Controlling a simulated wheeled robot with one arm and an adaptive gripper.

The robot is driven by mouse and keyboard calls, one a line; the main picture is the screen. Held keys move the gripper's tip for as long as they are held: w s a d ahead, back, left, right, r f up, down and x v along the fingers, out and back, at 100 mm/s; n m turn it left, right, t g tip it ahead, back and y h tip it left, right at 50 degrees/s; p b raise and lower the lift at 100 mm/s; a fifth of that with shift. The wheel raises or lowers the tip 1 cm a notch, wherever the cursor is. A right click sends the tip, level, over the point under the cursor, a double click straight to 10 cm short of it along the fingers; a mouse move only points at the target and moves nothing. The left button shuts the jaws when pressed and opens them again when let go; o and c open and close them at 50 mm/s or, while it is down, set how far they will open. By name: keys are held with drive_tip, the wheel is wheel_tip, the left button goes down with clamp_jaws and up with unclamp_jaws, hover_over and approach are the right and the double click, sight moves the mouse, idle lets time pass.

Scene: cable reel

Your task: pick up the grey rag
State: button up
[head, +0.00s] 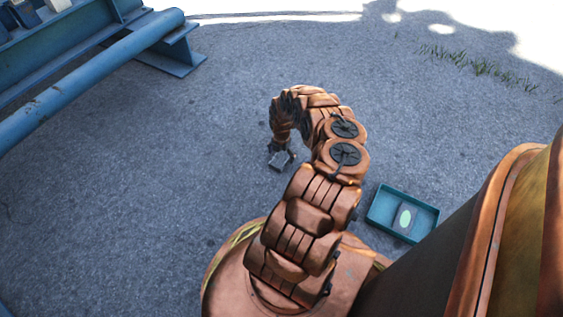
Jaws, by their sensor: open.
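My gripper (281,157) hangs low over the pavement at the end of my copper-coloured arm, left of the picture's middle. It is open, though its fingers are small and dark here. A small grey patch shows at its tip, and I cannot tell whether this is the grey rag or part of the gripper. I see no other thing that is clearly a rag. The arm hides part of the ground.
A teal tray (375,212) stands on the ground to the right of my arm, with a grey item (405,207) bearing a pale green oval inside. A blue steel frame (85,75) fills the upper left, with small things on it. Grass (480,67) grows at upper right. The left pavement is clear.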

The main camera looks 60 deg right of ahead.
sight(282, 157)
drive_tip(key=shift+f, duration=0.45)
drive_tip(key=shift+c, duration=0.3)
drive_tip(key=c, duration=1.1)
drive_tip(key=shift+r, duration=0.1)
drive_tip(key=shift+c, duration=0.2)
wheel_tip(282, 157, up, 4)
drive_tip(key=p, duration=0.3)
drive_tip(key=s+a+p, duration=0.2)
drive_tip(key=a, duration=0.2)
drive_tip(key=s+a+p, duration=0.2)
drive_tip(key=a, duration=0.1)
drive_tip(key=s+a+r+p, duration=0.1)
drive_tip(key=s+a+p, duration=0.1)
drive_tip(key=s+a, duration=0.1)
drive_tip(key=shift+s+a, duration=0.1)
drive_tip(key=shift+a, duration=0.7)
drive_tip(key=shift+s+a+p, duration=0.2)
drive_tip(key=shift+s+a, duration=0.1)
drive_tip(key=shift+a, duration=0.2)
drive_tip(key=shift+s+a+p, duration=0.2)
drive_tip(key=shift+s+a, duration=0.05)
drive_tip(key=shift+a, duration=0.25)
